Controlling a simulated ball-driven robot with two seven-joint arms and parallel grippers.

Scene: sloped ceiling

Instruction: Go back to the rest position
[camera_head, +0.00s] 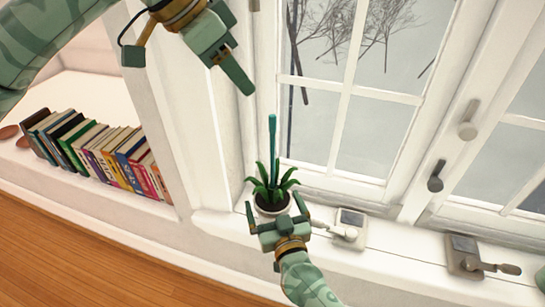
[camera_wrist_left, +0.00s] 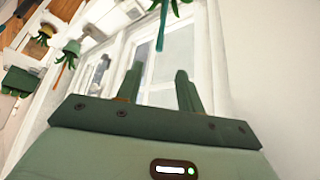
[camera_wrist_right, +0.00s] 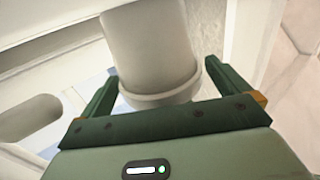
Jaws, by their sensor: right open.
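My left gripper (camera_head: 240,72) is raised high in front of the white wall and window frame, apart from the plant. In the left wrist view its two fingers (camera_wrist_left: 160,85) stand apart with nothing held between them. My right gripper (camera_head: 276,212) is low at the window sill, at the near side of a potted plant (camera_head: 272,190). The plant has spiky green leaves, a white pot and an upright teal stick. In the right wrist view the pot (camera_wrist_right: 148,48) shows between the spread fingers (camera_wrist_right: 160,80); I cannot tell whether they touch it.
The white sill (camera_head: 390,250) carries window latches (camera_head: 348,228) close to the right of the plant. A row of books (camera_head: 95,150) stands in a niche at left. Window handles (camera_head: 436,176) stick out at right. Wooden floor (camera_head: 90,260) is clear at lower left.

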